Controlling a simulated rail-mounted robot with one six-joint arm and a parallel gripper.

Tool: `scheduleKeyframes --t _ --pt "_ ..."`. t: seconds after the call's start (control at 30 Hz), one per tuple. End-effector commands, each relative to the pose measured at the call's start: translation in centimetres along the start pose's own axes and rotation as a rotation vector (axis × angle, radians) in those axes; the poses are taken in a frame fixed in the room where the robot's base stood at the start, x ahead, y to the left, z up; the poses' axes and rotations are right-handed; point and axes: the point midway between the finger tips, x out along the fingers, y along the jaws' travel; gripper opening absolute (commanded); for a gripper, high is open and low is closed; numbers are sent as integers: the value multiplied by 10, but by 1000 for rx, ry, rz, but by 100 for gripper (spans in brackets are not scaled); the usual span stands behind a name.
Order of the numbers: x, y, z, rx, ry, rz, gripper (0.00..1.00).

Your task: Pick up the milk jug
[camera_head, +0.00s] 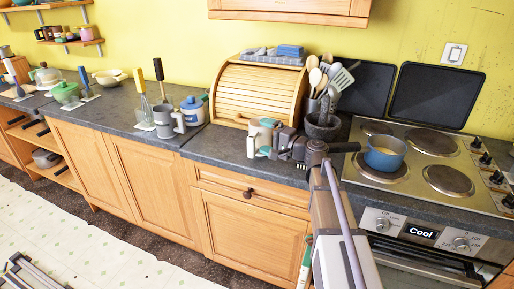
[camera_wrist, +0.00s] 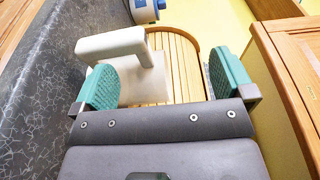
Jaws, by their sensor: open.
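The milk jug, a pale cream jug (camera_head: 254,134), stands on the dark counter in front of the wooden bread bin, partly hidden by my gripper. In the wrist view the cream jug (camera_wrist: 146,86) shows its body and a squared handle reaching left. My gripper (camera_head: 265,138) is open at the jug, with its teal finger pads to either side. In the wrist view my gripper (camera_wrist: 163,80) has the jug between its pads, nearer the left one. There is a clear gap to the right pad. I cannot tell whether the left pad touches the jug.
The roll-top bread bin (camera_head: 262,92) stands close behind. A dark mortar (camera_head: 322,126) with utensils is right of the gripper, then a hob with a blue pot (camera_head: 384,153). A grey mug (camera_head: 164,122) and a blue-and-white canister (camera_head: 193,110) stand to the left.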

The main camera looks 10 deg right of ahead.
Motion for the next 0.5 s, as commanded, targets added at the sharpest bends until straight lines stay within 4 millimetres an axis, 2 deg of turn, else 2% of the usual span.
scheduleKeyframes --t 0.03,0.2,0.27,0.33,0.5 --pt "0 28 0 0 -1 0 100" --pt "0 73 0 0 -1 1 100" --pt "15 57 0 0 -5 1 100" --pt "24 56 0 -1 -4 1 100" --pt "29 56 0 -1 -3 1 100"
